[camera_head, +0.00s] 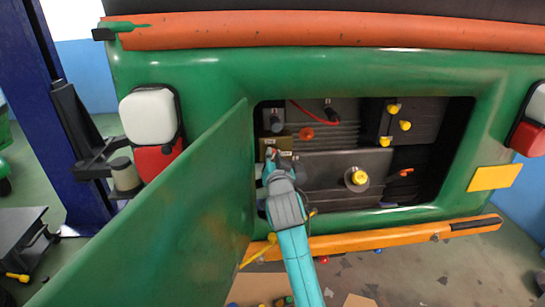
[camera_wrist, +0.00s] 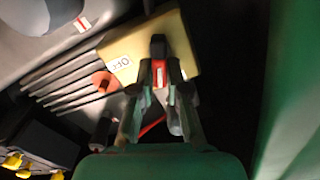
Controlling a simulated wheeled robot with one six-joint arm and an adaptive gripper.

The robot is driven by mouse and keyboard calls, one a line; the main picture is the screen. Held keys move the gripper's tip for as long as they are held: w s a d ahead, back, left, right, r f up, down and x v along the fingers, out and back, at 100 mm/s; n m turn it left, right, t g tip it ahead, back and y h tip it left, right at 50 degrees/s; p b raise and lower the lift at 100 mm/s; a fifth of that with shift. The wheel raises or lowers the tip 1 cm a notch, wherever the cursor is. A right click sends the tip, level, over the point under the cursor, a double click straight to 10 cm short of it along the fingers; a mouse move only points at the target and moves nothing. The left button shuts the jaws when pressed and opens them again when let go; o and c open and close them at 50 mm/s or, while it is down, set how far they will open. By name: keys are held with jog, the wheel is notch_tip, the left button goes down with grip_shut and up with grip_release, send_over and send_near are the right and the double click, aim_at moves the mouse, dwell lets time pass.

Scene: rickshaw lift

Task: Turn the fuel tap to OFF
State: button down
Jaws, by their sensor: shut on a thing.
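The fuel tap is a tan block (camera_wrist: 115,45) with a small white label in the wrist view. A dark lever (camera_wrist: 158,46) with a red and white mark lies across the block. My gripper (camera_wrist: 160,74) is shut on this lever, one finger on each side. In the head view the tan tap block (camera_head: 280,141) sits at the left of the open engine bay, and my gripper (camera_head: 270,158) reaches up to it from below. The lever's exact setting cannot be told, as the fingers hide part of it.
The open green door (camera_head: 190,225) stands close left of my arm. In the bay are a red-orange knob (camera_head: 306,133), a yellow cap (camera_head: 359,176) and several yellow knobs (camera_head: 405,125). The orange bumper (camera_head: 375,240) runs below.

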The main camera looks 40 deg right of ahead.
jog(key=shift+d+m, duration=0.1)
jog(key=shift+m, duration=0.7)
jog(key=c, duration=1.2)
grip_release()
jog(key=shift+o, duration=0.2)
jog(key=v, duration=1.2)
